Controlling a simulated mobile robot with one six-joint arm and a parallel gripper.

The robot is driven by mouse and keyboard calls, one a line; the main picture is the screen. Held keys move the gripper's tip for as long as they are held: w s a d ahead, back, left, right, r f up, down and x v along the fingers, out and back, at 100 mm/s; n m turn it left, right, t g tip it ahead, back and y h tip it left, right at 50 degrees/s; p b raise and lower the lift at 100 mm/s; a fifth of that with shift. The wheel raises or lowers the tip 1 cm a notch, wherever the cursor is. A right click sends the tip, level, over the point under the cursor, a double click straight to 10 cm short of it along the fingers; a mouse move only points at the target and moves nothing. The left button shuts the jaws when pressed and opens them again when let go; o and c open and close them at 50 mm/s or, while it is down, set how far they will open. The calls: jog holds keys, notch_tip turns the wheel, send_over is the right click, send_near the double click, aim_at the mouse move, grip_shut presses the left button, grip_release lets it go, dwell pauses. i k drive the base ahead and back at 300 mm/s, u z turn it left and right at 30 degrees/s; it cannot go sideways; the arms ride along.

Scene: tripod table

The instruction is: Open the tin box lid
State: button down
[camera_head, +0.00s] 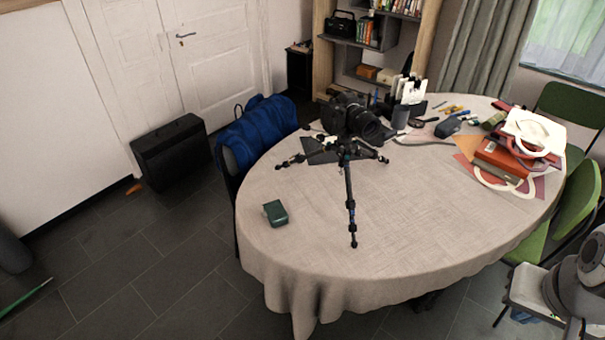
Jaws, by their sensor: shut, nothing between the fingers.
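A small dark green box (276,213), which looks like the tin box, lies on the near left part of the tablecloth-covered table (330,235). It is too small in the picture to tell how its lid stands. Nothing touches it. Part of my arm shows at the lower right edge of the view, well apart from the box. My gripper cannot be made out in this view.
A camera (352,115) on a low spread tripod (348,185) stands right of and behind the box. Papers and a red box (501,158) crowd the table's right end. A blue bag (257,132) is beyond the left edge.

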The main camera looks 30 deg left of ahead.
aim_at(275, 210)
jog(key=z, duration=0.35)
jog(key=k, duration=0.1)
jog(key=u, duration=2)
jog(key=i, duration=1)
jog(key=z, duration=1.15)
jog(key=k, duration=1.1)
jog(key=u, duration=0.25)
